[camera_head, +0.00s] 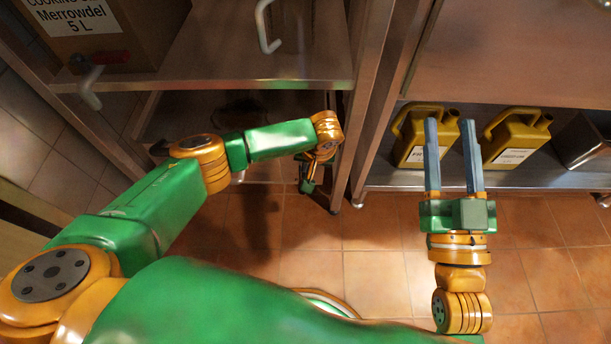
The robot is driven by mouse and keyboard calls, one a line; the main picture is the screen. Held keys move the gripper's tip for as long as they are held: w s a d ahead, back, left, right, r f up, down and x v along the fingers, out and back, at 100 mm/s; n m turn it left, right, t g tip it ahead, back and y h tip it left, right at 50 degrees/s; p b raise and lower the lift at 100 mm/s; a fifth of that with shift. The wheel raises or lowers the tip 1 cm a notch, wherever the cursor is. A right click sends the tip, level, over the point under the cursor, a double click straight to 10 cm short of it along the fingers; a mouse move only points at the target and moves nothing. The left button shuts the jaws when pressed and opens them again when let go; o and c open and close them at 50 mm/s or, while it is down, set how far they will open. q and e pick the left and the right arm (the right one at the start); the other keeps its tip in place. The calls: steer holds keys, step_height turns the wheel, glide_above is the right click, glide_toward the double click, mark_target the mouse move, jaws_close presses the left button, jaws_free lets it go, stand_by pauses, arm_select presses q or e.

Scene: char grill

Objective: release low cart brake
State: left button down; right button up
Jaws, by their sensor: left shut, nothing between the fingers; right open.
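The metal cart (255,84) stands at the upper left, with a low shelf under its top deck. My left gripper (306,187) reaches down beside the cart's near right leg, close to the floor. It is shut and empty. The leg's foot (333,207) shows just right of the gripper. I cannot make out a brake lever there, and I cannot tell whether the gripper touches anything. My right gripper (450,125) is open and empty, its two long fingers pointing away from me in front of the yellow jugs.
A cardboard cooking oil box (130,25) sits on the cart. A pale bent handle (264,28) shows near its top. A steel counter (520,55) on the right has a low shelf holding two yellow jugs (515,138) and a metal container (585,140). Tiled floor (385,275) lies open below.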

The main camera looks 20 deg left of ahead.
arm_select(q)
steer(key=shift+s+f+b, duration=0.4)
steer(key=shift+s+f, duration=0.25)
steer(key=shift+f, duration=0.35)
steer(key=shift+s+f, duration=0.1)
steer(key=shift+f, duration=0.05)
arm_select(e)
steer(key=s+r+t+y, duration=0.2)
steer(key=s+r+t, duration=0.2)
steer(key=r, duration=0.2)
steer(key=shift+r+n+y, duration=0.25)
steer(key=shift+n+y, duration=0.05)
steer(key=shift+n, duration=0.1)
steer(key=shift+f, duration=0.1)
